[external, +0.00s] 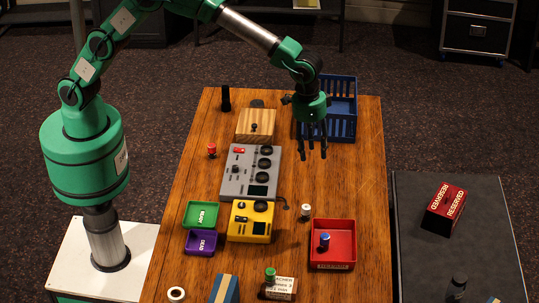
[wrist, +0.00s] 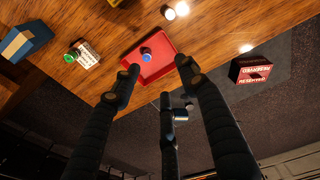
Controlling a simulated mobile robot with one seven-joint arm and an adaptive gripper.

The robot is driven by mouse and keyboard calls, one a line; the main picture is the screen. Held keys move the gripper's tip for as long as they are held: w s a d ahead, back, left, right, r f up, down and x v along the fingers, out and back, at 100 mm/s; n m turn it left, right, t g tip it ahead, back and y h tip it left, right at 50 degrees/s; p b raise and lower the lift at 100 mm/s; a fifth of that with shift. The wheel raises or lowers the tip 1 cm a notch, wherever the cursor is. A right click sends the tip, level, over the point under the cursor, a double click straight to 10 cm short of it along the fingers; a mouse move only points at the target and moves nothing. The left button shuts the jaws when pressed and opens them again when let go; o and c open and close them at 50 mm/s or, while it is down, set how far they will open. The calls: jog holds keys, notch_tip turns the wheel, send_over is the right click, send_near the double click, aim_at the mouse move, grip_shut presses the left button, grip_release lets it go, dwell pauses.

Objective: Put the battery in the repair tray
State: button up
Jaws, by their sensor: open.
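A red tray (external: 332,264) stands at the front right of the wooden desk; its front label is too small to read. A small blue-topped cylinder (external: 325,241) stands upright inside it; I cannot tell whether this is the battery. Both show in the wrist view, the red tray (wrist: 158,72) and the blue-topped cylinder (wrist: 147,54), beyond my fingers. A small white cylinder (external: 305,211) stands just behind the tray. My gripper (external: 314,155) is open and empty, fingers down, above the desk in front of the blue crate. It also spans the wrist view (wrist: 160,75).
A blue crate (external: 342,92) stands at the back right. A grey mixer (external: 238,184), yellow meter (external: 239,228), green tray (external: 187,215) and purple tray (external: 188,243) occupy the middle and left. A red reserved box (external: 436,212) sits on the dark side table (external: 415,265). The desk's right strip is clear.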

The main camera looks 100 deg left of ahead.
jog(key=s+a+r+t, duration=0.1)
jog(key=s+a+r, duration=0.6)
jog(key=s+r, duration=0.45)
jog(key=s+a+r+t, duration=0.1)
jog(key=s+a+r, duration=0.6)
jog(key=s+r, duration=0.45)
jog(key=s+a+f, duration=0.1)
jog(key=s+a, duration=0.2)
jog(key=s, duration=0.7)
jog(key=s+a+f+m+t, duration=0.1)
jog(key=s+a, duration=0.1)
jog(key=s, duration=0.9)
jog(key=s+a+f+t, duration=0.1)
jog(key=s+a+f, duration=0.1)
jog(key=s, duration=0.8)
jog(key=shift+s+a+m, duration=0.15)
jog(key=shift+a+m, duration=0.25)
jog(key=shift+a, duration=0.4)
jog(key=shift+f, duration=0.2)
notch_tip(320, 180, down, 5)
jog(key=b, duration=0.5)
jog(key=shift+f+b, duration=0.15)
jog(key=shift+b, duration=0.15)
